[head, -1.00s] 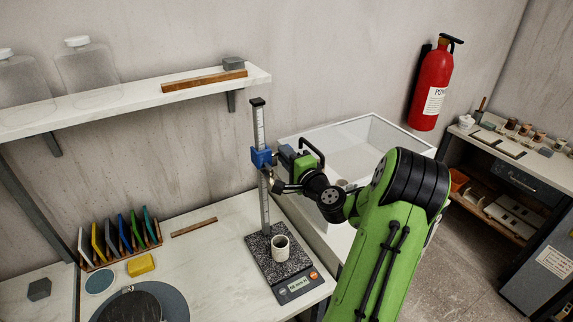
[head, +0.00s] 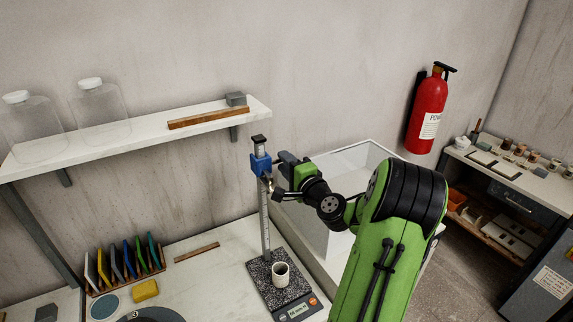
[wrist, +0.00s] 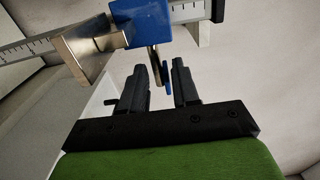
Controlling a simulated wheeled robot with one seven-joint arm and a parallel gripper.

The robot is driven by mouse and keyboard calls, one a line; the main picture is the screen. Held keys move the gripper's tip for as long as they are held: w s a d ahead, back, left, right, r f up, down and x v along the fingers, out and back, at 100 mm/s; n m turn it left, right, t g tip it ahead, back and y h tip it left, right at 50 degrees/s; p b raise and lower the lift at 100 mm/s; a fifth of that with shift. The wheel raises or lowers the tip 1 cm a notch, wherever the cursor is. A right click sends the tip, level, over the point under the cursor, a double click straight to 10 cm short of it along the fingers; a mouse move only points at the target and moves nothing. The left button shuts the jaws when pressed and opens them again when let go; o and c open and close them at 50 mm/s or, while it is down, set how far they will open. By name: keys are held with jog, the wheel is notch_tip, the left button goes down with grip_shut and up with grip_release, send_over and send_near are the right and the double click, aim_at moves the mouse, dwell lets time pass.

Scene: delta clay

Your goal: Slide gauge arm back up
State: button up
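The height gauge stands upright on the worktop, with a ruled metal column (head: 265,220) on a speckled dark base (head: 262,275). Its blue slider (head: 260,165) sits close to the column's top in the head view. In the wrist view the blue slider (wrist: 165,22) lies just beyond my fingers, with a metal arm (wrist: 90,45) on it. My gripper (head: 280,178) is right of the slider. Its fingers (wrist: 160,75) stand apart, with a thin metal piece and a blue tab at the gap; contact with them is unclear.
A pale cup (head: 280,273) stands on the gauge's base, below the slider. A clear-walled box (head: 335,180) is to the right, behind my arm. A wall shelf (head: 130,135) is at the left. Coloured plates (head: 125,260) stand in a rack at the lower left.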

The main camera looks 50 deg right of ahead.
jog(key=shift+o, duration=1)
jog(key=b+v, duration=0.5)
jog(key=v, duration=1)
jog(key=shift+s, duration=0.35)
jog(key=shift+a, duration=0.1)
